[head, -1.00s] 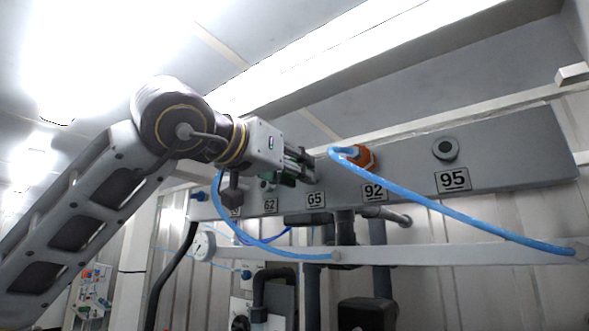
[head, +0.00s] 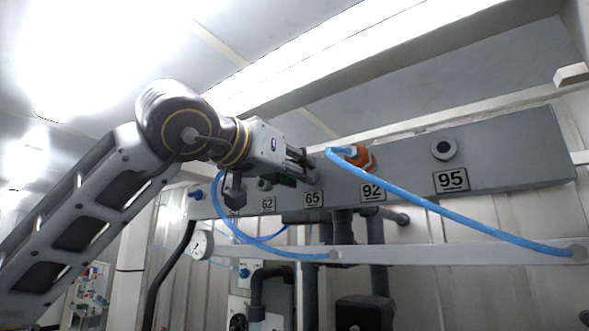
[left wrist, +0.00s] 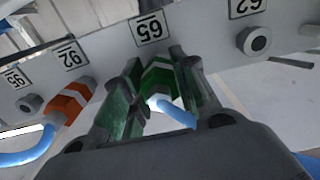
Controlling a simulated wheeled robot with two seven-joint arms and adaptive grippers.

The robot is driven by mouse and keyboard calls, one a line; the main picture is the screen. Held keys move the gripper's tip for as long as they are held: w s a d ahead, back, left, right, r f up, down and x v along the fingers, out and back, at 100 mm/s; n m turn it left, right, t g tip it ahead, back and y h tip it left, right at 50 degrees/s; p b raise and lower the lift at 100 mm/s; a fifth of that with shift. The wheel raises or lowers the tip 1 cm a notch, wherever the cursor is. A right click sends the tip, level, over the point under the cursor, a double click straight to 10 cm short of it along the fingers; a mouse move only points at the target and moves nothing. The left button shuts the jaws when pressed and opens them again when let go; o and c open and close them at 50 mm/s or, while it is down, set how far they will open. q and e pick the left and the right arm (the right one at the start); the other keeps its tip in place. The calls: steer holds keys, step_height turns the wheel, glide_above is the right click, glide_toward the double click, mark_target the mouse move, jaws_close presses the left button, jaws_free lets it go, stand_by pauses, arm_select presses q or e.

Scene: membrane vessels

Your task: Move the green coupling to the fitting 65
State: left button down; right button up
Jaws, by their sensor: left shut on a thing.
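My left gripper (head: 308,166) is at the grey panel, just above the label 65 (head: 314,199). In the left wrist view its two fingers (left wrist: 160,66) are shut on the green coupling (left wrist: 158,80), one on each side. The coupling has a pale band, and a short piece of blue hose shows at its near end. Its far end points at the panel beside the label 65 (left wrist: 150,29). The fitting 65 itself is hidden behind the coupling and fingers, so I cannot tell whether they touch. My right gripper is not in view.
An orange coupling (head: 361,158) with a blue hose (head: 430,204) sits at 92, close right of my gripper. Fitting 95 (head: 443,149) and fitting 62 (head: 264,184) are bare. A grey rail (head: 450,254) with hose ends and a gauge (head: 200,245) runs below.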

arm_select(q)
steer(key=shift+w, duration=0.1)
steer(key=c, duration=1.1)
jaws_free()
steer(key=shift+o, duration=0.2)
steer(key=v, duration=1.2)
steer(key=shift+d, duration=0.1)
